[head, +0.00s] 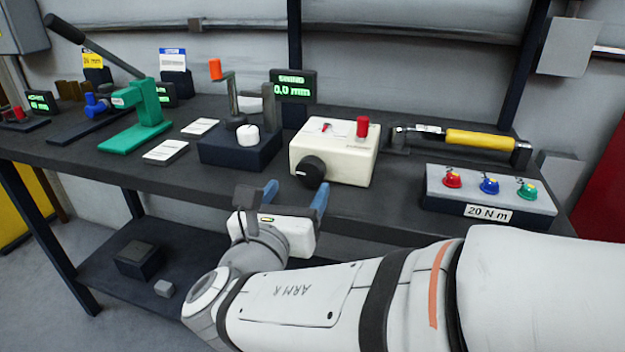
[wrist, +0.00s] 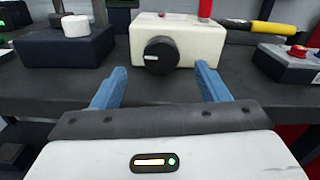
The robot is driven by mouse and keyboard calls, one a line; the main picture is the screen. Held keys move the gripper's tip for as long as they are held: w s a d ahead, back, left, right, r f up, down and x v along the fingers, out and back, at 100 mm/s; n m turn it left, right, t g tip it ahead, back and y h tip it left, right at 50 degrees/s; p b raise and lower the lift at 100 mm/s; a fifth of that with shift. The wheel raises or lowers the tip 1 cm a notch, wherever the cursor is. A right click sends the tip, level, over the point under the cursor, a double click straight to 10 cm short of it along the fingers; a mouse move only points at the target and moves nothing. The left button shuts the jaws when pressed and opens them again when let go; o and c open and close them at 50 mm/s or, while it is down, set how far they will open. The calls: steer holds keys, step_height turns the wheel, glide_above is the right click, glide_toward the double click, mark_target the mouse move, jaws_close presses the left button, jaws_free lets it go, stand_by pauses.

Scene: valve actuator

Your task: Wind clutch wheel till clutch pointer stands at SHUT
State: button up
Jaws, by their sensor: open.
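A cream box (head: 333,150) stands at the front of the bench. A round black knob (head: 311,171) is on its front face; in the wrist view the knob (wrist: 161,55) bears a short white mark at its left, lying about level. A small red pointer (head: 325,128) on a pale patch and a red upright cylinder (head: 362,126) are on the box's top. The lettering there is too small to read. My gripper (head: 296,193) is open and empty, short of the knob. In the wrist view the knob shows between the blue fingers, beyond their tips, apart from them.
Left of the box is a dark block (head: 240,150) with a white knob and an orange-handled crank. A green lever stand (head: 136,120) is farther left. Right are a yellow-handled tool (head: 480,141) and a grey box (head: 490,195) with coloured knobs. A display (head: 293,86) reads 0.0 mm.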

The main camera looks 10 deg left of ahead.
mark_target(311, 174)
steer(key=w, duration=0.2)
steer(key=w+b, duration=0.1)
steer(key=w, duration=0.3)
steer(key=shift+w+d, duration=0.35)
steer(key=shift+w, duration=0.05)
steer(key=c, duration=1)
steer(key=shift+m+b, duration=0.3)
steer(key=shift+b, duration=0.2)
steer(key=shift+d+f+m+b, duration=0.1)
steer(key=shift+f+m+b, duration=0.1)
steer(key=shift+m+b, duration=0.65)
steer(key=m+b, duration=0.3)
steer(key=shift+d+f, duration=0.1)
steer(key=m+b, duration=0.4)
steer(key=shift+r, duration=0.2)
